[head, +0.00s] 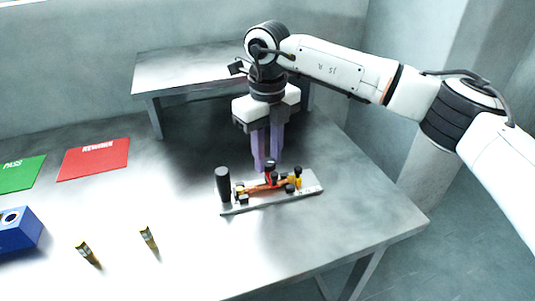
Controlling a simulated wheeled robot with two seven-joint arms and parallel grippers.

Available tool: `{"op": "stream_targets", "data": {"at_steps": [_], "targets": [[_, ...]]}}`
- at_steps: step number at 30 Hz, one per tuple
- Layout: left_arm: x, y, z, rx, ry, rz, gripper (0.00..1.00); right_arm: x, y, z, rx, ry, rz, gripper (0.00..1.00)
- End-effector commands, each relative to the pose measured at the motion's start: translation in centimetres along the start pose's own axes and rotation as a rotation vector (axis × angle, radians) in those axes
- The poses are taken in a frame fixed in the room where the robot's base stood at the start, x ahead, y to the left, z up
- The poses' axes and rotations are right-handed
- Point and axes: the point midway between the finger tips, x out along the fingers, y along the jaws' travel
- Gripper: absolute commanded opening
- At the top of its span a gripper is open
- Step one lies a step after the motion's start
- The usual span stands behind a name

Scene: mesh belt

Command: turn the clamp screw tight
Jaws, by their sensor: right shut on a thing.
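The clamp fixture is a grey base plate (272,200) on the table with orange and black parts on it. A red clamp part with a black knob, the clamp screw (271,167), stands near its middle. My right gripper (265,163) points straight down over the fixture. Its two purple fingers are shut at the black knob and hide part of it. A tall black cylinder (222,184) stands at the left end of the plate, and a small yellow part (298,176) is to the right. My left gripper is out of view.
A green PASS mat (20,175) and a red REWORK mat (94,161) lie at the left. A blue box (17,231) and two small yellow-black pieces (86,252) (148,237) are at the front left. A raised shelf (185,77) stands behind. The table's front right is clear.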

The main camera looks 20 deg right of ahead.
Motion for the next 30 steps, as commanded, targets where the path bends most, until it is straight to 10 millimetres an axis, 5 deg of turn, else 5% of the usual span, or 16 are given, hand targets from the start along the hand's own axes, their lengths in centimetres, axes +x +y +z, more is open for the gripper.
{"op": "stream_targets", "data": {"at_steps": [8,30], "targets": [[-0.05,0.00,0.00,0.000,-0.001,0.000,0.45,-0.16,-0.03,0.05,0.215,-0.002,0.001,0.03],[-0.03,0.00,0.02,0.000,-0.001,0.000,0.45,-0.15,-0.03,0.04,0.212,-0.002,0.001,0.03]]}}
